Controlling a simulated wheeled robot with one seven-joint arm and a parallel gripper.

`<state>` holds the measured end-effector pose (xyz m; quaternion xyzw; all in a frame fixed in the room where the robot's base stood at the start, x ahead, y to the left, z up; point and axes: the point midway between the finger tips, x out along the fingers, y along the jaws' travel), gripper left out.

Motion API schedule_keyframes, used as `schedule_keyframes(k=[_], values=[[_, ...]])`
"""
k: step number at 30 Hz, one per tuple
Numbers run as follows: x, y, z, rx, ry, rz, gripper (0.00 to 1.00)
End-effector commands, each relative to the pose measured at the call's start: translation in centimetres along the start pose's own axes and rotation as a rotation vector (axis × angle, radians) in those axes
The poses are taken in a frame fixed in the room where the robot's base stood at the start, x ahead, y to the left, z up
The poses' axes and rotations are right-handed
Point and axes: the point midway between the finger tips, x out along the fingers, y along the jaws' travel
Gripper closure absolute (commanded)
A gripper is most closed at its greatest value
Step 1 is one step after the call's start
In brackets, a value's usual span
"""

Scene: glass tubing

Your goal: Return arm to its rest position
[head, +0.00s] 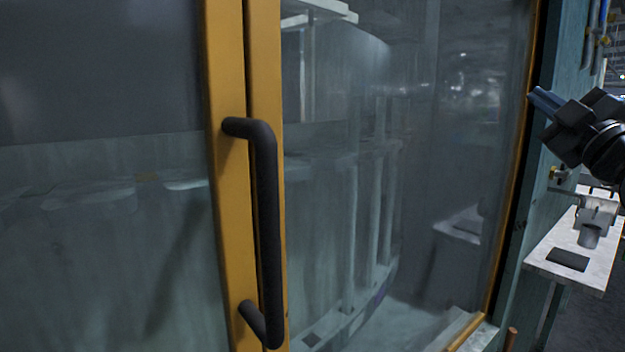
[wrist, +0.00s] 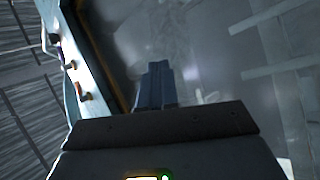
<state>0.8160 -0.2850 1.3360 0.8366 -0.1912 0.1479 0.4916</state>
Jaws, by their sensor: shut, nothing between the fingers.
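My gripper (head: 543,101) is at the right edge of the head view, raised in front of the right end of the glass cabinet. Its blue-grey fingers point left and are shut and empty. In the wrist view the two fingers (wrist: 154,84) lie side by side with no gap, with glass and a frame edge behind them. My arm runs out of the head view on the right, so most of it is hidden.
A glass cabinet door (head: 400,180) with yellow frame and a black bar handle (head: 266,220) fills the middle. A white side shelf (head: 590,262) with a grey fitting stands below my gripper. Valves (wrist: 78,72) line the cabinet's side.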

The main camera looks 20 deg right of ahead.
Motion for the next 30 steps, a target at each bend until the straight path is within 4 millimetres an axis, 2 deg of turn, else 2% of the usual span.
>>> schedule_keyframes(k=[1, 6, 11, 15, 20, 24, 30], values=[[-1.1, -2.5, 0.4, 0.061, -0.015, -0.01, 1.0], [-5.0, -9.3, 1.0, 0.244, -0.068, -0.028, 1.0], [-9.6, -15.3, 1.0, 0.396, -0.125, -0.051, 1.0], [-14.2, -19.9, 0.6, 0.513, -0.177, -0.077, 1.0], [-19.9, -24.3, -0.3, 0.628, -0.24, -0.114, 1.0], [-25.3, -27.3, -1.4, 0.714, -0.294, -0.152, 1.0], [-33.3, -29.9, -3.1, 0.81, -0.367, -0.215, 1.0]])
